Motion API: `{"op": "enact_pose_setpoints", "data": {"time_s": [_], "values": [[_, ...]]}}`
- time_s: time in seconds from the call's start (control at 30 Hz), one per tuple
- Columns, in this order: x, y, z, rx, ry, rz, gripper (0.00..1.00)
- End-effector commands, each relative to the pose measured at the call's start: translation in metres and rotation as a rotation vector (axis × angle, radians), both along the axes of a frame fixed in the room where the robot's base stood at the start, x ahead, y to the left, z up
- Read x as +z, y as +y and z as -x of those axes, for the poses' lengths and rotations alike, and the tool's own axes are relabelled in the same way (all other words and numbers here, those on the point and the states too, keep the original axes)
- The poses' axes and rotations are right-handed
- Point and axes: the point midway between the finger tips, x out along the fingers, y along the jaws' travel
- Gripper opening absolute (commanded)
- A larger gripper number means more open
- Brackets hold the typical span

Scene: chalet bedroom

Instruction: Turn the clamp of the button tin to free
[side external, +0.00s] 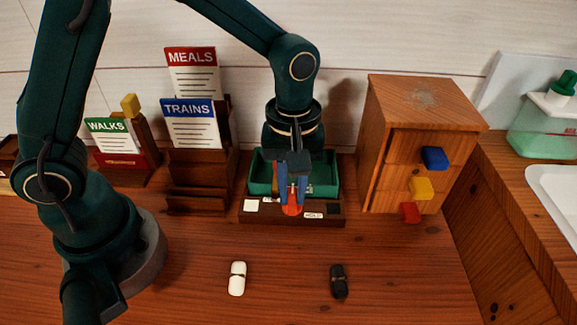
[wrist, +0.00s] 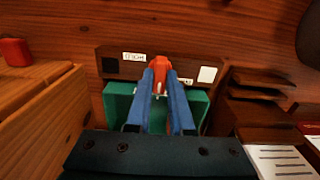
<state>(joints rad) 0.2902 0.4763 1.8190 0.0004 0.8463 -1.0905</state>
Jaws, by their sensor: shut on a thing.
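The button tin (side external: 322,188) is a green open box in a dark wooden base at the middle back of the table; its green wall also shows in the wrist view (wrist: 117,104). Its orange-red clamp (side external: 292,210) is at the front, between two small white labels, and shows in the wrist view (wrist: 161,68). My gripper (side external: 291,198) reaches down over the tin with its blue fingers shut on the clamp, hiding part of it. A white square (side external: 251,206) lies on the base's left end. The label words are too small to read surely.
A wooden cabinet (side external: 385,130) with blue, yellow and red knobs stands close right of the tin. A dark card rack (side external: 195,200) with TRAINS and MEALS cards stands left. A white capsule-shaped item (side external: 237,279) and a black one (side external: 338,281) lie in front, with clear table around.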

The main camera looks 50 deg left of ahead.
Motion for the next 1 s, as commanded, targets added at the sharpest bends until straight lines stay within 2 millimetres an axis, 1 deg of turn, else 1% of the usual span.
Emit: {"op": "enact_pose_setpoints", "data": {"time_s": [0.07,0.1,0.17,0.2,0.43,0.53,0.83,1.0], "values": [[0.001,0.0,0.0,0.004,-0.001,0.001,0.0],[0.001,0.0,0.0,0.004,-0.001,0.001,0.24],[0.001,0.0,0.0,0.003,-0.001,0.001,0.47],[0.001,0.0,0.0,0.003,-0.001,0.001,0.5],[0.0,0.0,0.0,0.001,-0.001,0.001,0.5],[0.003,0.0,0.0,0.001,-0.001,0.001,0.5],[0.042,0.0,-0.001,0.002,-0.006,0.003,0.5],[0.052,0.0,0.0,0.002,-0.002,0.001,0.5]]}}
